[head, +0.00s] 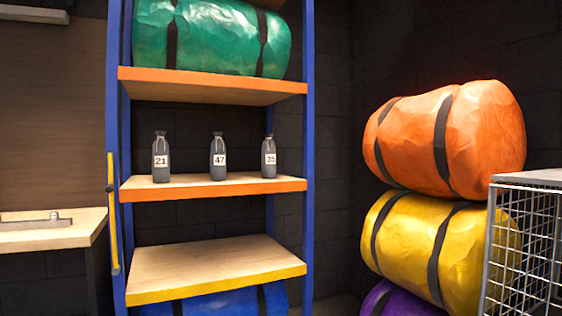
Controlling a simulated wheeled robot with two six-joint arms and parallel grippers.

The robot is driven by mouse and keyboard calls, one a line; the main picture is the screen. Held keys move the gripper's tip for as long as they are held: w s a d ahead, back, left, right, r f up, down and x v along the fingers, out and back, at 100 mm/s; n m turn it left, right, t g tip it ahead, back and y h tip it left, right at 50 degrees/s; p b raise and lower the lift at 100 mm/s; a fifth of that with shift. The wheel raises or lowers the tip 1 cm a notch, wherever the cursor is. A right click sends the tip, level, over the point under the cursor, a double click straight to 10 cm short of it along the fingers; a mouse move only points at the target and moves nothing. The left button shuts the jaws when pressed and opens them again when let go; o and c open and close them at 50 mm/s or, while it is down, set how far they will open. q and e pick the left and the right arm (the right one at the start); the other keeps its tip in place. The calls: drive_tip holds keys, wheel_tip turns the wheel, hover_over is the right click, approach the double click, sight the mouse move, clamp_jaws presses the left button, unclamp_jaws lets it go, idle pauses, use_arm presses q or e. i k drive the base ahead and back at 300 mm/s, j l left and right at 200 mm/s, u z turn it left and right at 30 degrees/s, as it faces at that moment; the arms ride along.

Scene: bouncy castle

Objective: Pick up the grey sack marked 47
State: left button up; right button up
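The grey sack marked 47 (218,158) stands upright on the middle shelf, between two similar sacks. The grey sack marked 21 (161,158) is to its left and the grey sack marked 35 (269,157) is to its right. All three look like small bottle-shaped sacks with white number labels facing me, and there are gaps between them. Neither of my grippers shows in the head view.
The shelf rack has blue posts (308,150) and an orange-edged middle shelf (215,190). A green roll (212,38) lies on the shelf above. Orange (455,138) and yellow (440,245) rolls are stacked at right, beside a wire cage (525,245). A wooden counter (50,238) is at left.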

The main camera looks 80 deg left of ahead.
sight(218, 153)
drive_tip(key=j+u, duration=0.15)
drive_tip(key=u, duration=2.95)
